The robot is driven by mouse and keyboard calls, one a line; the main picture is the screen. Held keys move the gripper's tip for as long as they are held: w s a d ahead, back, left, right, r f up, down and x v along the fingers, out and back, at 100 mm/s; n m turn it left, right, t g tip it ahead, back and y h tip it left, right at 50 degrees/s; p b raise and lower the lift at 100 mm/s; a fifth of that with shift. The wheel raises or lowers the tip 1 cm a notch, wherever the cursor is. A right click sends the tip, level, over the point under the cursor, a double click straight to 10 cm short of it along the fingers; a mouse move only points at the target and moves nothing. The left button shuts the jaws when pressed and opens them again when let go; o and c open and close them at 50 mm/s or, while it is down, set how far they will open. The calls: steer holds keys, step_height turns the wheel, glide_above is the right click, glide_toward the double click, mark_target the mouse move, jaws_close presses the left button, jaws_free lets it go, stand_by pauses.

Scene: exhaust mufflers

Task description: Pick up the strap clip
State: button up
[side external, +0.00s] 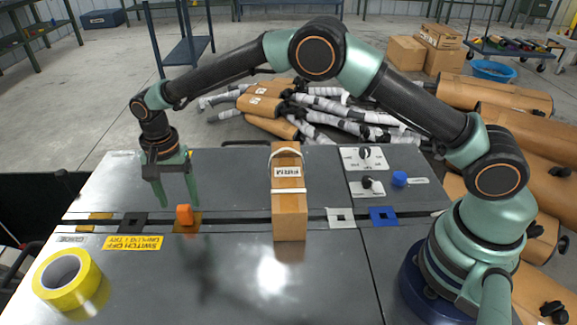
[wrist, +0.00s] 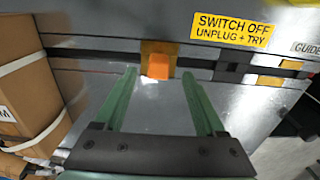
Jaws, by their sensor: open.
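A small orange block (side external: 184,215), which I take for the strap clip, stands on an amber square at the slot in the grey bench. In the wrist view the orange block (wrist: 158,66) lies ahead, between the lines of the two fingers. My gripper (side external: 179,206) is open and empty, its green fingers pointing down. In the side view its tips are just above and behind the block. The wrist view shows my gripper (wrist: 159,75) with clear space between its fingers. I see no contact with the block, but the exact height gap is hard to judge.
A strapped cardboard box (side external: 289,215) stands upright right of the block. A yellow tape roll (side external: 48,282) lies at the front left. A yellow sign (side external: 133,242) lies flat left of the block. A blue knob (side external: 399,179) is at the right. The front bench is mostly clear.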

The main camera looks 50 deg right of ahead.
mark_target(183, 207)
steer(key=shift+d+f, duration=0.1)
steer(key=shift+f, duration=2.5)
jaws_close()
